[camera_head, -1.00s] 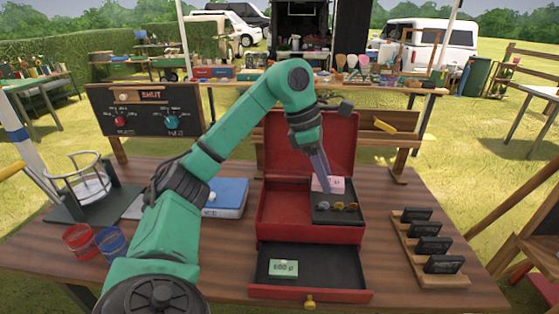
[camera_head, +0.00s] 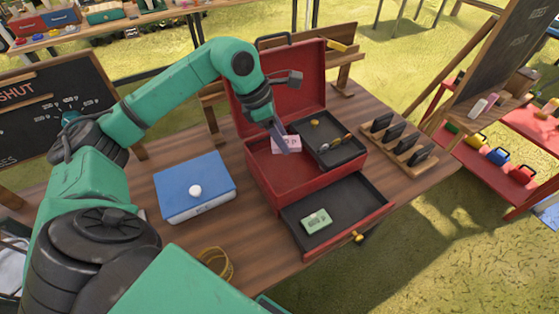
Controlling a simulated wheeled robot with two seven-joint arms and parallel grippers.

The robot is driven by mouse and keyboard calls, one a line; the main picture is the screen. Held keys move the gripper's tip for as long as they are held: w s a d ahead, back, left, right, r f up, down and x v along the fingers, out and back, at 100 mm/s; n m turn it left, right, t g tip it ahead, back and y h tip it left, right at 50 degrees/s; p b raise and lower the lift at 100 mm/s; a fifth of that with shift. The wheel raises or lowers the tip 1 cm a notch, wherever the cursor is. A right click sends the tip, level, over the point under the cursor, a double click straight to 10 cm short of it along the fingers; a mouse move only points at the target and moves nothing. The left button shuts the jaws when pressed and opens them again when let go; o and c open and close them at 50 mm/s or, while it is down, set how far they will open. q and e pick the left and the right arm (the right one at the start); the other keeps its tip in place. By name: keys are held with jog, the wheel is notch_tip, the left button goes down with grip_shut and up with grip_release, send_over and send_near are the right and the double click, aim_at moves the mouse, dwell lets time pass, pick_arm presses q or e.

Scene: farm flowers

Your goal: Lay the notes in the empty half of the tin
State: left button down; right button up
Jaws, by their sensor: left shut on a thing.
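The red tin (camera_head: 263,185) stands open on the wooden table, its lid tilted up at the back. A black tray (camera_head: 340,155) with several coins fills its right half. The left half looks bare where I can see it. My left gripper (camera_head: 284,146) is shut on a pink note (camera_head: 290,141) over the back of the tin, at the left edge of the coin tray. I cannot tell how high the note is held. A green note (camera_head: 316,220) lies in the black drawer (camera_head: 345,214), which is pulled out at the tin's front. My right gripper is not in view.
A blue box (camera_head: 195,184) with a white knob stands left of the tin. A wooden rack (camera_head: 405,150) with several black blocks stands to the right. A yellow ring-like object (camera_head: 216,262) is near the front edge. Bare tabletop lies between the blue box and the tin.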

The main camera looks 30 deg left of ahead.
aim_at(285, 170)
pick_arm(q)
jog(key=f, duration=0.4)
jog(key=f+p, duration=0.1)
jog(key=f, duration=0.4)
jog(key=shift+s+a, duration=0.15)
jog(key=shift+a, duration=0.05)
jog(key=shift+a+f, duration=0.15)
jog(key=shift+f, duration=0.15)
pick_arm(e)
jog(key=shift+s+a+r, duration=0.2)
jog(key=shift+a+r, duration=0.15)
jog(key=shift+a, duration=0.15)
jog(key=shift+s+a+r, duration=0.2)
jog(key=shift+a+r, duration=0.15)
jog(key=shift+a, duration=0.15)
pick_arm(q)
jog(key=shift+f, duration=0.15)
jog(key=shift+c, duration=1.5)
grip_release()
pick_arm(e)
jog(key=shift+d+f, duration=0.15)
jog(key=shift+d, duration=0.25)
